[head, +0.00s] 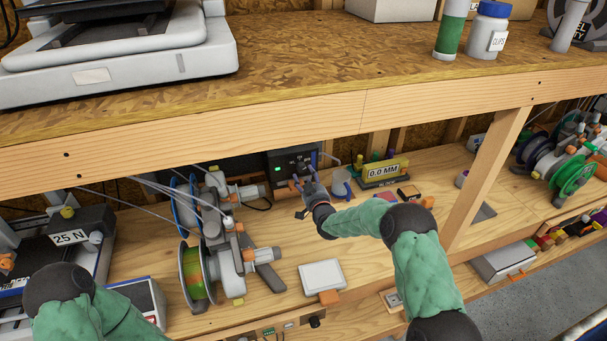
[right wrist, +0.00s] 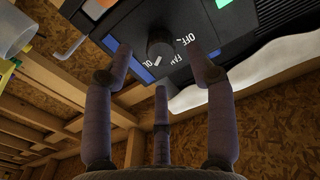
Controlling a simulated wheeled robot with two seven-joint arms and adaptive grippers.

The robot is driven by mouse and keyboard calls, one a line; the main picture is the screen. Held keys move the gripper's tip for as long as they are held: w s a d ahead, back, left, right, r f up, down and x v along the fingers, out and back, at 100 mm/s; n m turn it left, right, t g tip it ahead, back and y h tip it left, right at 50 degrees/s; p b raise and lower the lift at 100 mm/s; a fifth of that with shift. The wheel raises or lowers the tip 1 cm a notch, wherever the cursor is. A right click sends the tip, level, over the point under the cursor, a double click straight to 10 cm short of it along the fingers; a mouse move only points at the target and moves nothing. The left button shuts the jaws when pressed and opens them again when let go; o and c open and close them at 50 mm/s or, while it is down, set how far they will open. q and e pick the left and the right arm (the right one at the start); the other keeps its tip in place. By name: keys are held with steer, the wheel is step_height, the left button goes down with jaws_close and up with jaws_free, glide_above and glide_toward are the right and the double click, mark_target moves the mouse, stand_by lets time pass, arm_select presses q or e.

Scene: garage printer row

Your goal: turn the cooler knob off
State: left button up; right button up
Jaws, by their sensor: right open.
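The cooler (head: 285,169) is a dark box with a small green light, on the lower shelf under the upper shelf's beam. In the right wrist view its panel shows upside down with a round dark knob (right wrist: 160,42), white lettering including "OFF", and blue patches. A small white mark shows by the knob's lower edge. My right gripper (head: 306,184) is in front of the cooler, and in the right wrist view its fingers (right wrist: 160,56) are open with the knob between the two upper fingertips. I cannot tell whether they touch it. My left gripper is out of view; only my left arm shows.
A grey mug (head: 341,183) and a yellow "0.0 MM" gauge (head: 385,170) stand right of the cooler. Filament spools (head: 196,274) stand to the left. The upper shelf beam (head: 270,118) runs above. A white tablet (head: 322,275) lies in front.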

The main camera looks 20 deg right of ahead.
mark_target(301, 167)
steer(key=shift+w, duration=1.4)
